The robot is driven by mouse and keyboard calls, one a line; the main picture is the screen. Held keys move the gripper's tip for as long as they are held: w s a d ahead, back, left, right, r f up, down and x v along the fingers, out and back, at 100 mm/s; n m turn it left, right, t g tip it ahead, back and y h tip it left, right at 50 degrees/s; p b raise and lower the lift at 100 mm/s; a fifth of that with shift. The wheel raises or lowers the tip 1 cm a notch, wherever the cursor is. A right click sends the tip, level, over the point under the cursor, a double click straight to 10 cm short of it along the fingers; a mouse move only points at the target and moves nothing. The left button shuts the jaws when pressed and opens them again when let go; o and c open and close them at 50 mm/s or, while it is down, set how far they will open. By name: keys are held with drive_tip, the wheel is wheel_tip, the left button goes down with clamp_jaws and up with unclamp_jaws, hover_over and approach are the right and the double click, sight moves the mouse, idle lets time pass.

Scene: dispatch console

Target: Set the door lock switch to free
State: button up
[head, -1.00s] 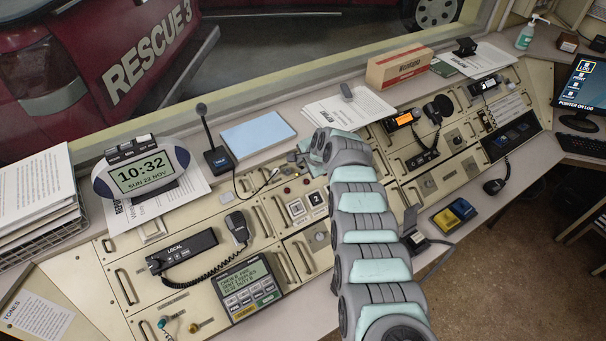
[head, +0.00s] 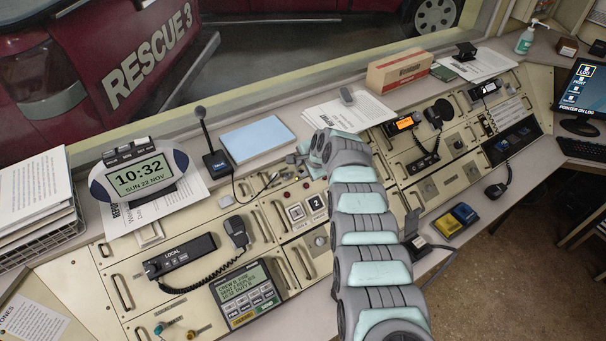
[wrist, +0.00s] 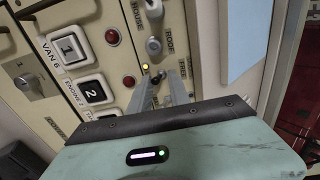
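In the wrist view, my gripper (wrist: 160,80) reaches onto the cream switch panel. Its two grey fingers appear apart, around or just over a small switch beside the word FREE, which I take to be the door lock switch (wrist: 160,74). The fingers mostly cover its lever, so I cannot tell its position or whether they touch it. A small yellow lamp (wrist: 145,67) is lit beside the fingertips. In the head view my grey and mint arm reaches to the back middle of the console and hides most of the gripper and the switch.
Another metal toggle (wrist: 153,45) stands close beyond the fingertips. A red button (wrist: 129,81) and the square keys 1 (wrist: 69,48) and 2 (wrist: 93,91) are nearby. A desk microphone (head: 215,160) and blue pad (head: 257,138) lie left of my arm.

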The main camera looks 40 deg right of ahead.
drive_tip(key=shift+w+r+b, duration=0.35)
drive_tip(key=shift+w+b, duration=0.2)
drive_tip(key=shift+b, duration=0.4)
drive_tip(key=shift+s+r+p, duration=0.1)
drive_tip(key=shift+p, duration=0.2)
drive_tip(key=p, duration=0.2)
drive_tip(key=r+p, duration=0.1)
drive_tip(key=p, duration=0.1)
drive_tip(key=shift+s+r, duration=0.2)
drive_tip(key=shift+s, duration=0.1)
drive_tip(key=shift+s+r+p, duration=0.1)
drive_tip(key=shift+p, duration=0.25)
drive_tip(key=shift+s+a+r+p, duration=0.1)
drive_tip(key=shift+s+r+p, duration=0.15)
drive_tip(key=shift+p, duration=0.75)
drive_tip(key=shift+r+p, duration=0.1)
drive_tip(key=shift+p, duration=0.25)
drive_tip(key=p+v, duration=0.3)
drive_tip(key=p, duration=0.3)
drive_tip(key=shift+s, duration=0.1)
